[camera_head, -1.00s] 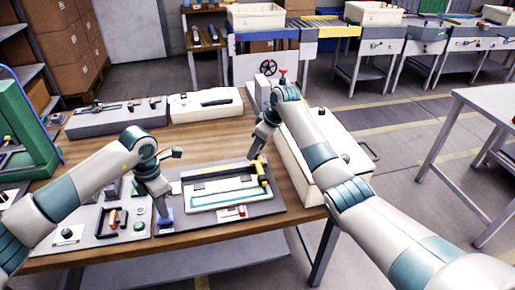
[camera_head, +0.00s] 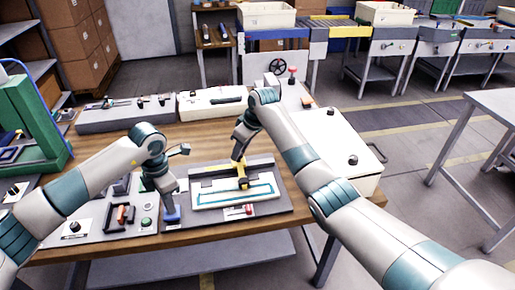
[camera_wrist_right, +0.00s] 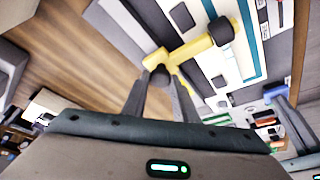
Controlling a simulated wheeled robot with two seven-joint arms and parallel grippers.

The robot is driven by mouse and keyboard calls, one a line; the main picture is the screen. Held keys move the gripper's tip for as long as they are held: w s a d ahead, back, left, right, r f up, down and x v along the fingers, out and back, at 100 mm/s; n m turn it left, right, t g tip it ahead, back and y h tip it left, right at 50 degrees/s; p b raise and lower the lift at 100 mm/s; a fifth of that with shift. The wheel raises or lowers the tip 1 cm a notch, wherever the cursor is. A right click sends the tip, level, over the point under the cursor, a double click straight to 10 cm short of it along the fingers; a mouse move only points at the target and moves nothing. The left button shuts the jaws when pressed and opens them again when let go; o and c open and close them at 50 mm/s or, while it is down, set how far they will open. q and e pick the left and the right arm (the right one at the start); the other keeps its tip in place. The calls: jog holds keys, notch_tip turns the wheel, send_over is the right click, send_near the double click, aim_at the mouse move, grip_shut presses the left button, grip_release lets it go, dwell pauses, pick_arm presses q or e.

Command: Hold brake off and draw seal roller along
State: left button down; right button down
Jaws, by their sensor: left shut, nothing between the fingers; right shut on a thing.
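The yellow seal roller (camera_head: 242,177) stands across the white panel with the teal seal outline (camera_head: 213,197), right of its middle. My right gripper (camera_head: 238,157) is shut on the roller's upright grip. The right wrist view shows the fingers (camera_wrist_right: 160,82) closed around a dark round grip on the yellow roller arm (camera_wrist_right: 188,50). My left gripper (camera_head: 170,204) is shut and empty, pointing down onto a blue part (camera_head: 172,216) at the panel's left, which looks like the brake. The tips seem to touch it; I cannot tell how far it is pressed.
A red control (camera_head: 248,210) sits at the fixture's front edge. Left of the blue part is a plate with a green button (camera_head: 146,222) and a black-and-red handle (camera_head: 122,215). A white box (camera_head: 335,150) stands at the right, and a grey fixture (camera_head: 125,113) at the back.

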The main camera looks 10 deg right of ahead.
jog(key=a, duration=1.3)
jog(key=shift+a, duration=0.25)
pick_arm(q)
jog(key=shift+d, duration=0.1)
pick_arm(e)
jog(key=c, duration=1.7)
grip_release()
jog(key=shift+o, duration=1.3)
jog(key=shift+a, duration=0.1)
pick_arm(q)
jog(key=shift+a, duration=0.2)
pick_arm(e)
jog(key=shift+v, duration=0.8)
jog(key=v, duration=1)
jog(key=shift+r, duration=0.25)
